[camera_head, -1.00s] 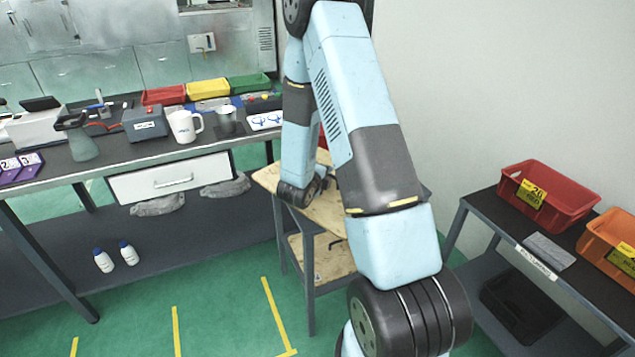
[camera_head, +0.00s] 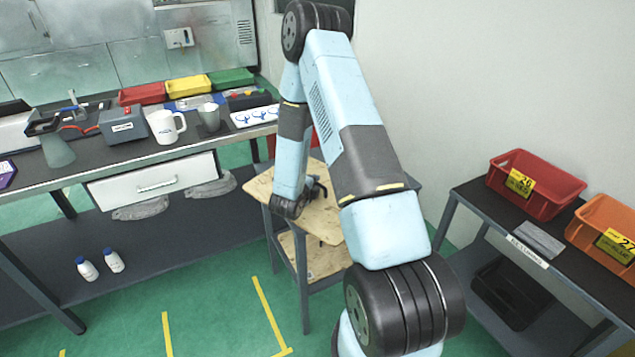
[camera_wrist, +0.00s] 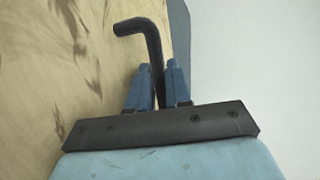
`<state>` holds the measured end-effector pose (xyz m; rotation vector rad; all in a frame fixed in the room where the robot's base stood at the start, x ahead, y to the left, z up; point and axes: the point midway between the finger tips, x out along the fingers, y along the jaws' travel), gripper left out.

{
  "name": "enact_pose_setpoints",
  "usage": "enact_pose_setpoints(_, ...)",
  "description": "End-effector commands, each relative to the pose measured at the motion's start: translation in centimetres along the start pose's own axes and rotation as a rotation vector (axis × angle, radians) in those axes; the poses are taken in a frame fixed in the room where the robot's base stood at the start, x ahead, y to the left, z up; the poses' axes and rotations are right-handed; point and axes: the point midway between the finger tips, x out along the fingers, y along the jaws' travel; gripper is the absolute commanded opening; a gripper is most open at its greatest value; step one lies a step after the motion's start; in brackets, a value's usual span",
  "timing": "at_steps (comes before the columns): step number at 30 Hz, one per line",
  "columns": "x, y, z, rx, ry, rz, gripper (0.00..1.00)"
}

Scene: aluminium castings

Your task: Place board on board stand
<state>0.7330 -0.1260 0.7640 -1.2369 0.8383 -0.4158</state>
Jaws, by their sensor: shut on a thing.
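My gripper (camera_wrist: 159,82) shows in the wrist view with its two blue fingers closed around a black bent rod (camera_wrist: 147,29), shaped like a hex key. The rod's bent end sticks out beyond the fingertips. The wooden top (camera_head: 257,188) of a small grey-legged table lies below my wrist in the head view, and its grain fills the left of the wrist view (camera_wrist: 40,70). My arm hides part of this table. I cannot make out a board or a board stand for certain.
The long workbench (camera_head: 85,172) at left holds a white mug (camera_head: 164,127), a grey cup (camera_head: 209,116), a grey box (camera_head: 122,126) and coloured trays. A dark side table (camera_head: 470,196) at right holds a red bin (camera_head: 535,187) and an orange bin (camera_head: 602,218). Open green floor lies in front.

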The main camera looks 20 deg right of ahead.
Motion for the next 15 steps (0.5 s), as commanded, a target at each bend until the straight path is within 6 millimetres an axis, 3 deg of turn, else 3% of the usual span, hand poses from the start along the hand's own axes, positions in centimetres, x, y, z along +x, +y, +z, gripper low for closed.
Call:
enact_pose_setpoints(8,-0.01,0.02,0.09,0.0,-0.001,-0.001,0.0)
enact_pose_setpoints(9,-0.01,0.06,0.05,0.0,-0.001,0.0,0.23)
enact_pose_setpoints(15,0.04,0.03,-0.02,0.0,0.001,0.0,0.42)
